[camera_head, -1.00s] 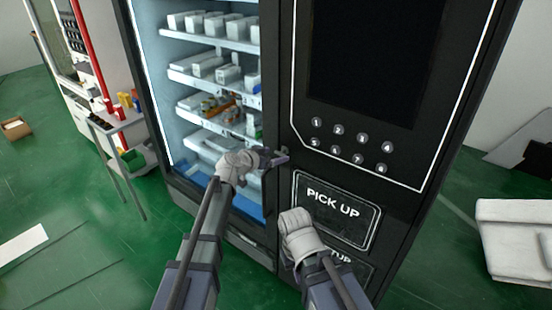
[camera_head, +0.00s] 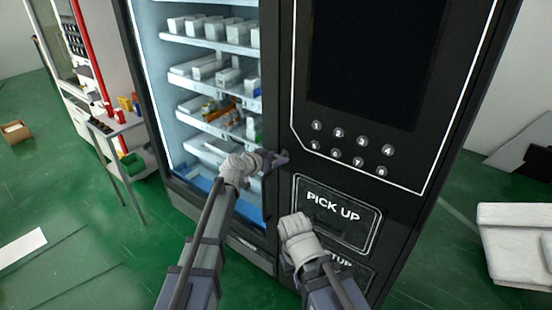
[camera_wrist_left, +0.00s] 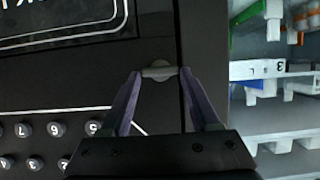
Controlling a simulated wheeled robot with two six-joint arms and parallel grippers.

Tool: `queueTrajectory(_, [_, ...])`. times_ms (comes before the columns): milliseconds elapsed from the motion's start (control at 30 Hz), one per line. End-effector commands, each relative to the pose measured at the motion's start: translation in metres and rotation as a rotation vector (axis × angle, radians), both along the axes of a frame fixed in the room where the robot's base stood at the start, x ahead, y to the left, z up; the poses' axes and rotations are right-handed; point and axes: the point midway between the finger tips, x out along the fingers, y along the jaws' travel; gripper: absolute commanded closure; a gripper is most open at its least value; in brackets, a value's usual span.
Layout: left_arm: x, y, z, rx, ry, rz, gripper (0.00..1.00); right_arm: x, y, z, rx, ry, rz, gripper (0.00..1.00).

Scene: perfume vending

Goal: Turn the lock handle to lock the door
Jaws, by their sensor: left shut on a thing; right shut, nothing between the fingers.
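The lock handle (camera_wrist_left: 160,72) is a small grey bar on a round base, set in the black door frame. In the left wrist view it lies crosswise between the two purple fingertips of my left gripper (camera_wrist_left: 161,75), which is shut on it. In the head view my left gripper (camera_head: 280,159) reaches the frame beside the glass door (camera_head: 222,130) and mostly covers the handle. The door appears to lie flush with the machine. My right gripper (camera_head: 294,226) is low, in front of the pick-up panel, shut and empty; its fingertips are hard to see.
The black vending machine has a screen (camera_head: 372,60), round number buttons (camera_head: 338,132) and a PICK UP panel (camera_head: 350,218) right of the handle. Stocked shelves (camera_head: 215,78) show behind the glass.

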Motion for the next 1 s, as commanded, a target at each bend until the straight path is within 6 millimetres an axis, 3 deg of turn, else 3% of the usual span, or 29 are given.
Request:
queueTrajectory(167, [0.0,0.0,0.0,0.0,0.0,0.0,0.93,0.0,0.0,0.0,0.0,0.0,0.0,1.0])
queueTrajectory(567, [0.002,0.002,-0.002,-0.09,0.064,0.001,0.93,0.0,0.0,-0.002,0.0,0.0,0.0,1.0])
queueTrajectory(1000, [0.005,0.007,-0.006,-0.409,0.297,-0.002,0.93,0.0,0.0,-0.017,0.0,0.0,0.0,1.0])
